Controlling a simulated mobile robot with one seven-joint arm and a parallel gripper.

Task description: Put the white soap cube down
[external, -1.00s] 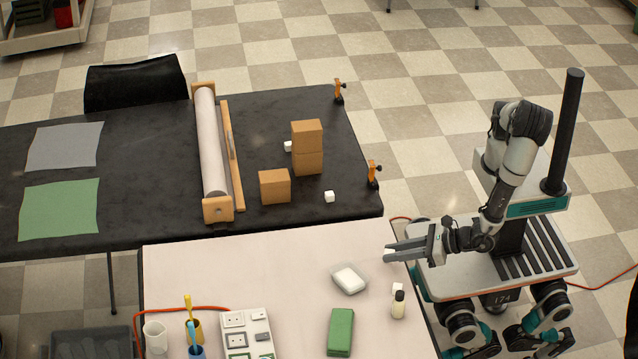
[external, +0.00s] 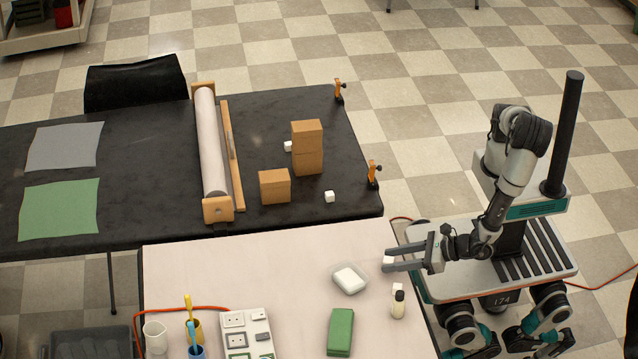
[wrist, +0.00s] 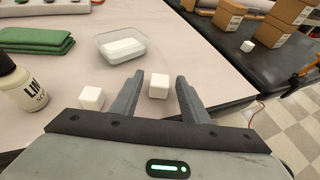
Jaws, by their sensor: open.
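My gripper (external: 402,257) is open, low at the right edge of the pale table. A white soap cube (external: 387,261) is at its fingertips. A second white cube (wrist: 92,97) stands outside the left finger; in the external view this second cube (external: 397,289) is partly hidden behind a small bottle.
A clear dish (external: 361,289) holding white soap is left of my gripper. The black table (external: 290,225) carries brown boxes and small white cubes. The pale table's middle is clear.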

